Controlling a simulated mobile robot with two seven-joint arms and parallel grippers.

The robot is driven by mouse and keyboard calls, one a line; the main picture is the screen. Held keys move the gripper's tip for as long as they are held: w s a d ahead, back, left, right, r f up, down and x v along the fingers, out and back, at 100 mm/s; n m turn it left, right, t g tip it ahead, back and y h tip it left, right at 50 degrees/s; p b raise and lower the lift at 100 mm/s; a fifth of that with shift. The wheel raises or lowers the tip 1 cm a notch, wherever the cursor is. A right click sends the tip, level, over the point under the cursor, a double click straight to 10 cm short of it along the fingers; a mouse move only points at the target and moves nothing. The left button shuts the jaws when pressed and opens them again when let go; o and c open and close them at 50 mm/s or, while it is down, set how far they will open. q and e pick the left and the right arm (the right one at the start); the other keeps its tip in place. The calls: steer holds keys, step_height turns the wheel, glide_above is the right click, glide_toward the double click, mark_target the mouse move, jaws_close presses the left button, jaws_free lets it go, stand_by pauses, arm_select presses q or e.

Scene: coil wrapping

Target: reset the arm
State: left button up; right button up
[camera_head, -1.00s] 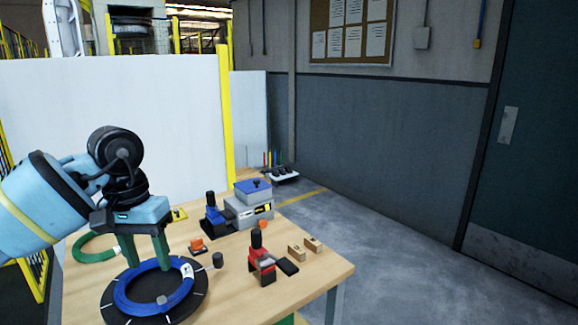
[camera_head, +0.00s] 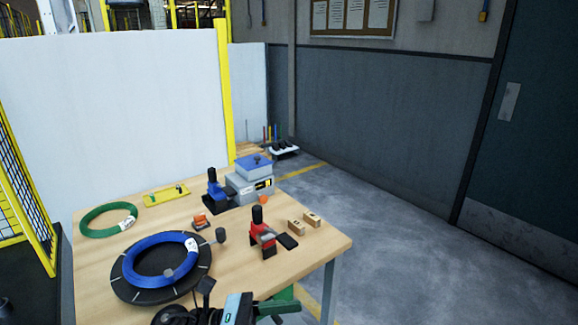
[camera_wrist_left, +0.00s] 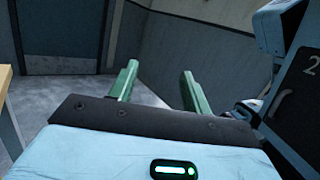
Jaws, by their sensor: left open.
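My left gripper (camera_head: 280,306) is at the bottom edge of the head view, in front of the table's near edge, partly cut off. Its green fingers point right. In the left wrist view its two fingers (camera_wrist_left: 158,85) stand apart with nothing between them, facing the floor and a door. A blue coil (camera_head: 139,274) lies on a round black turntable (camera_head: 203,275) on the table, apart from the gripper. A green coil (camera_head: 92,231) lies flat behind it to the left. My right gripper is not seen.
The wooden table (camera_head: 232,265) also holds a red clamp-like tool (camera_head: 262,236), a blue one (camera_head: 214,188), a grey box with a blue top (camera_head: 252,187), small wooden blocks (camera_head: 297,227) and an orange piece (camera_head: 201,221). Open floor (camera_head: 400,245) lies to the right.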

arm_select(q)
steer(key=s+a+f+n+t+y, duration=0.1)
steer(key=a+f+n+t+y, duration=0.35)
steer(key=n, duration=0.75)
steer(key=s+a+f+n+t+y+p, duration=0.1)
steer(key=a+f+n+t+y, duration=0.15)
steer(key=f+n+t, duration=0.6)
steer(key=s+a+f+n+t+y, duration=0.1)
steer(key=a+n+t+y, duration=0.25)
steer(key=n, duration=1.05)
steer(key=s+a+f+n+g+y, duration=0.3)
steer(key=s+f+n, duration=0.5)
steer(key=s, duration=0.3)
steer(key=s+a+f+n+g+y+p, duration=0.1)
steer(key=s+a+f+n+g+y, duration=0.3)
steer(key=s, duration=0.7)
step_height(320, 180, down, 4)
steer(key=a+n, duration=0.2)
steer(key=n, duration=0.2)
steer(key=shift+n+y, duration=0.35)
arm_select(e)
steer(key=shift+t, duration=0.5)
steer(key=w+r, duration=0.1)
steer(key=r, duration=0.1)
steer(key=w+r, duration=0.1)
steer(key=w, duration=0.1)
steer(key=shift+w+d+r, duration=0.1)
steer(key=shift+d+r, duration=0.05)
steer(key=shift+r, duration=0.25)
